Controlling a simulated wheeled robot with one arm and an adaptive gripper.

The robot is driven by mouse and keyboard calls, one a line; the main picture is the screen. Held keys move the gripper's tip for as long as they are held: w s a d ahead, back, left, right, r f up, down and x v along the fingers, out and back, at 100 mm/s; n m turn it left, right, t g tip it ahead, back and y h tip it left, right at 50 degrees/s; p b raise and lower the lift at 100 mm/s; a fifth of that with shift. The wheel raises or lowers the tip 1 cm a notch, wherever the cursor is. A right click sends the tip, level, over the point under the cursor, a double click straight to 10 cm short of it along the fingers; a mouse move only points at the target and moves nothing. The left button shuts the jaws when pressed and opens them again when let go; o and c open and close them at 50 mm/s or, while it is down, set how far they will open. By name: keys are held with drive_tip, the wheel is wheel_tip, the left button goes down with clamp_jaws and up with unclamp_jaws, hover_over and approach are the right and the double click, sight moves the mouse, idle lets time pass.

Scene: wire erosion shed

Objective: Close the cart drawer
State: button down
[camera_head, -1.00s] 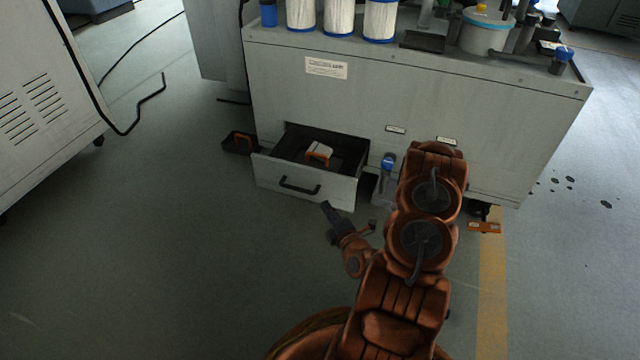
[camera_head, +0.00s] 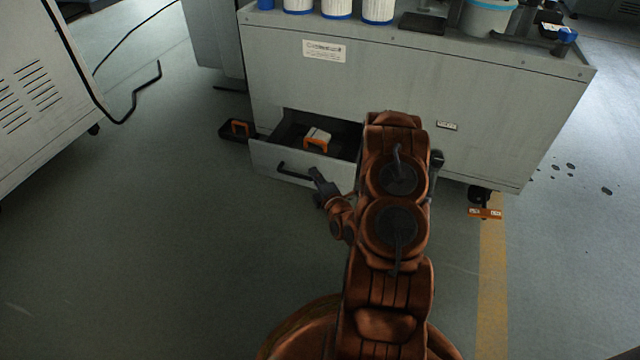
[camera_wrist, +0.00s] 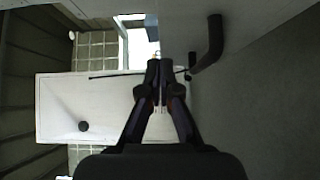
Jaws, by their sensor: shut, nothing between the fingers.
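The cart drawer (camera_head: 262,156) is the low grey drawer in the cart's front. It stands pulled out, with a dark inside and an orange-and-white object (camera_head: 318,138) in it. The black bar handle (camera_head: 296,174) is on its front. My gripper (camera_head: 314,174) is shut and empty, at the right end of the handle; I cannot tell whether it touches the front. In the wrist view, the shut fingertips (camera_wrist: 166,66) are beside a grey panel with a black bar (camera_wrist: 210,44), likely the drawer front and handle. My arm hides the drawer's right part.
The grey cart (camera_head: 420,80) carries white filter cylinders (camera_head: 337,8) and other items on top. A black tray (camera_head: 234,131) lies on the floor left of the drawer. A grey cabinet (camera_head: 40,100) stands at far left. The floor before the drawer is clear on the left.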

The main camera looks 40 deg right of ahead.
sight(314, 157)
drive_tip(key=shift+w+d+b, duration=1.1)
drive_tip(key=shift+w+d, duration=0.45)
drive_tip(key=shift+d, duration=0.25)
drive_tip(key=shift+d, duration=0.1)
